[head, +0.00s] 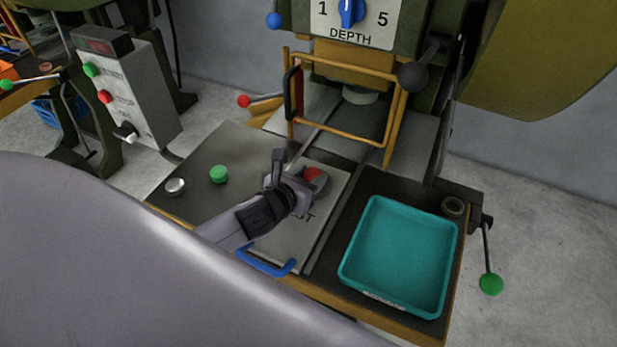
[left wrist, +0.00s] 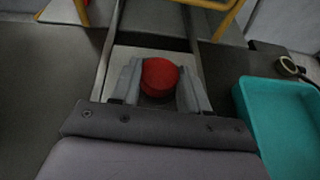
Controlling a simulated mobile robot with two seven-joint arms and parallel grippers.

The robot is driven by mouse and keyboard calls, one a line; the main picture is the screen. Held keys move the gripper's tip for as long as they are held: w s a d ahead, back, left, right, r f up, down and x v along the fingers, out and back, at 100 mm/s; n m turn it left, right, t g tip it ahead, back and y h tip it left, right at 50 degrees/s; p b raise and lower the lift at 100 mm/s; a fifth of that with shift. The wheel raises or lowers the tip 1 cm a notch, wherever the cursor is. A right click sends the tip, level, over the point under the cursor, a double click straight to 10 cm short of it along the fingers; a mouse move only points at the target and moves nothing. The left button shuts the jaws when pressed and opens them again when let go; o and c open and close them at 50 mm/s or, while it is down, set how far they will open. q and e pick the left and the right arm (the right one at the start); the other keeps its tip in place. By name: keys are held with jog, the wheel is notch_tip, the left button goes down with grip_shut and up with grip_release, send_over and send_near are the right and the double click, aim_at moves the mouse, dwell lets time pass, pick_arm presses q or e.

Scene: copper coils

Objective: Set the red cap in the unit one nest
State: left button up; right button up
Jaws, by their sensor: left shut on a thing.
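The red cap (head: 313,173) is at my left gripper (head: 299,178), over the light grey plate with partly hidden lettering (head: 330,190). In the left wrist view the red cap (left wrist: 160,77) sits between the two fingers of my left gripper (left wrist: 160,90), which is shut on it. The nest under the cap is mostly hidden by the cap and fingers, so I cannot tell whether the cap is seated in it. My right gripper is not in view.
A green cap (head: 219,174) and a silver cap (head: 175,186) lie on the table to the left. A teal tray (head: 400,255) stands on the right, also in the left wrist view (left wrist: 285,125). A yellow guard frame (head: 345,100) stands behind the plate. A blue handle (head: 266,263) is at the front.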

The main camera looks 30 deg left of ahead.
pick_arm(q)
jog(key=shift+s+f, duration=0.1)
jog(key=shift+f, duration=0.5)
jog(key=o, duration=1)
jog(key=shift+f, duration=0.1)
jog(key=shift+o, duration=0.2)
jog(key=shift+s+f, duration=0.1)
jog(key=shift+d, duration=0.1)
jog(key=shift+s+r, duration=0.1)
jog(key=shift+r, duration=0.55)
jog(key=v, duration=0.7)
jog(key=p+v, duration=0.1)
jog(key=v, duration=0.3)
jog(key=shift+s+r, duration=0.15)
jog(key=shift+r, duration=0.3)
